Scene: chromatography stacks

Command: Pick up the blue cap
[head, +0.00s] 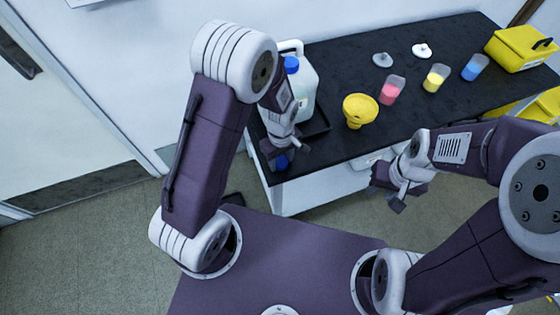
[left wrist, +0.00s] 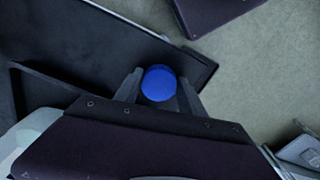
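The blue cap (head: 282,162) is at the front left corner of the black tabletop, just below my left gripper (head: 284,148). In the left wrist view the round blue cap (left wrist: 158,83) lies between the two fingertips of my left gripper (left wrist: 160,88), with a finger at either side. The fingers look spread; I cannot tell whether either touches the cap. My right gripper (head: 389,189) hangs empty in front of the table, its fingers apart.
A jug (head: 304,88) with its own blue lid (head: 291,64) stands in a dark tray (head: 318,121) behind my left gripper. A yellow funnel-like vessel (head: 359,111), pink (head: 391,91), yellow (head: 435,78) and blue (head: 474,67) cups, and a yellow box (head: 521,48) stand farther right.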

